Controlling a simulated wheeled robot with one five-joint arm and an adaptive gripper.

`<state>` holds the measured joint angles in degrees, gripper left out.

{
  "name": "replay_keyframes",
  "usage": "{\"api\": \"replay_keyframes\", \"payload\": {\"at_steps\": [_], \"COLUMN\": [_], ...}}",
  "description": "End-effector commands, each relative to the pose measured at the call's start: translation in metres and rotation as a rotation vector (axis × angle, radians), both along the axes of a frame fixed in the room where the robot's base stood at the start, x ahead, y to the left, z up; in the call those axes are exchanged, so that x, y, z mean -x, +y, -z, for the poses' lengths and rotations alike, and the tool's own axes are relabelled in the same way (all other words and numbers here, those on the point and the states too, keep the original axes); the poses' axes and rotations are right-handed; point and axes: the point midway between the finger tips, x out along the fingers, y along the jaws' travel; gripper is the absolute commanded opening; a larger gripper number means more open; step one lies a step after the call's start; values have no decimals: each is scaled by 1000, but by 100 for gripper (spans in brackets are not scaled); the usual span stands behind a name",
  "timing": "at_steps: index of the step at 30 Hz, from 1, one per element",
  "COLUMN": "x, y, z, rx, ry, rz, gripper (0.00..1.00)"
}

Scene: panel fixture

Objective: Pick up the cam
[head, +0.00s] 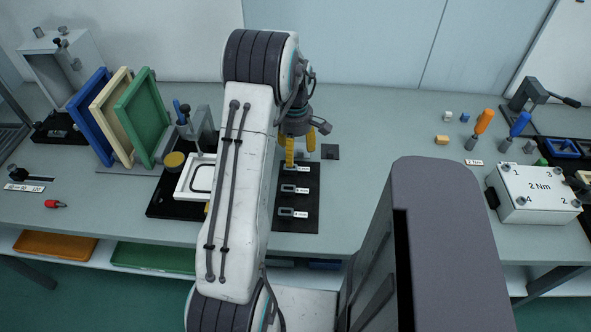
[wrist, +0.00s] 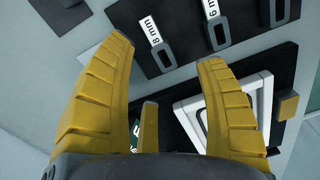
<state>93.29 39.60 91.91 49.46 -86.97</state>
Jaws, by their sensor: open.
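I cannot tell for sure which thing is the cam. My gripper (head: 300,153) is open, with its yellow fingers pointing down over the far end of a black board (head: 297,226). In the wrist view the open fingers (wrist: 165,50) reach toward slotted metal pieces on this board. A slotted piece beside the 8 mm label (wrist: 163,57) shows between and beyond the fingertips. Another lies beside the 6 mm label (wrist: 218,36), and a third (wrist: 278,12) is at the top edge. Nothing is seen held. My arm hides part of the bench in the head view.
A white frame (head: 187,190) lies left of my arm. Blue, cream and green panels (head: 146,117) stand in a rack. A torque box (head: 535,193) and orange and blue screwdrivers (head: 484,121) are at right. The bench between board and box has free room.

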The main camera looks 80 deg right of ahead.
Motion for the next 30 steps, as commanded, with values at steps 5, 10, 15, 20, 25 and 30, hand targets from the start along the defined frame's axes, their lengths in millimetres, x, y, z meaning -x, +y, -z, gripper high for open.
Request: {"api": "replay_keyframes", "payload": {"at_steps": [5, 10, 15, 20, 25, 30], "x": [0, 0, 0, 0, 1, 1], "y": [-5, -6, -6, -4, -3, -4], "z": [-2, 5, 18, 32, 52, 67], "rx": [13, 16, 16, 12, 13, 16], "ry": [-1, 0, 0, -2, -1, 0], "rz": [-138, -184, -186, -185, -184, -184], "gripper": [65, 65, 65, 65, 65, 65]}}
